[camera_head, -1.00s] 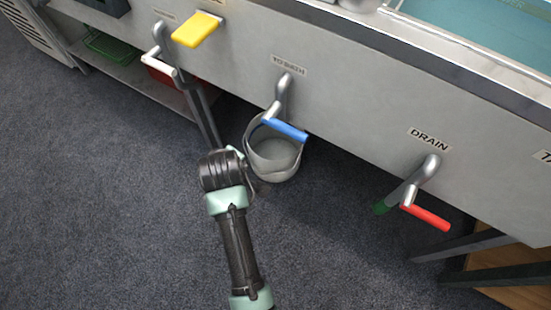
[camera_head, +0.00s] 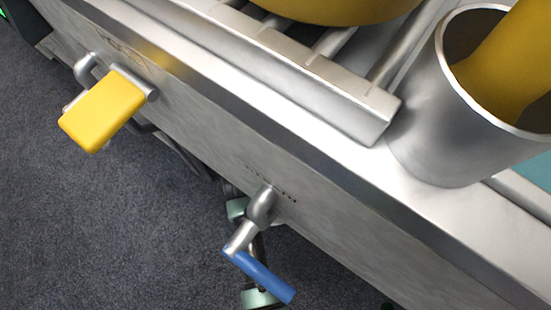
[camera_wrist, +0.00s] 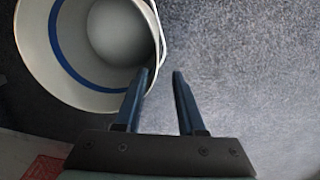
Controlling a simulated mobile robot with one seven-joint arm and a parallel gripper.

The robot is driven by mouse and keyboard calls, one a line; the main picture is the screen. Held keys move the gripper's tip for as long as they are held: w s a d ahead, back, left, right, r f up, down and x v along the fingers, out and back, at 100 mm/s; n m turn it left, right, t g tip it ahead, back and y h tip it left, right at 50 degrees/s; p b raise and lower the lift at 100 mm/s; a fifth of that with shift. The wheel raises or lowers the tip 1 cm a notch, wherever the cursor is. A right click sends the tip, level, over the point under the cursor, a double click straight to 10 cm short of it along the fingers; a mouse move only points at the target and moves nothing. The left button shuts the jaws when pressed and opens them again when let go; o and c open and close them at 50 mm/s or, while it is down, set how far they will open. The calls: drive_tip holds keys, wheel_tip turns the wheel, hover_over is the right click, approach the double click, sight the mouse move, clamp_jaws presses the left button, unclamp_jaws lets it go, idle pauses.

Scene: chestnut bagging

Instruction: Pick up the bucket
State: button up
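The bucket (camera_wrist: 88,62) is pale grey-white with a blue stripe around its inside. It fills the upper left of the wrist view, its mouth facing the camera. My gripper (camera_wrist: 161,75) is open, its two dark fingers spread with a gap. The bucket's near right rim lies at the left fingertip and partly shows in the gap. I cannot tell whether finger and rim touch. In the head view the bucket and my gripper are hidden below the machine's edge; only parts of my arm show there.
The steel machine front (camera_head: 330,215) carries a yellow-handled lever (camera_head: 103,110) and a blue-handled lever (camera_head: 258,277). A metal cylinder (camera_head: 450,130) holding something yellow stands on top. A red item (camera_wrist: 40,168) sits at the lower left of the wrist view. Carpet right of the bucket is clear.

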wheel_tip(320, 180, down, 12)
drive_tip(key=b, duration=1)
drive_tip(key=shift+w, duration=0.3)
drive_tip(key=shift+d, duration=0.1)
clamp_jaws()
drive_tip(key=shift+r, duration=0.1)
idle(0.7)
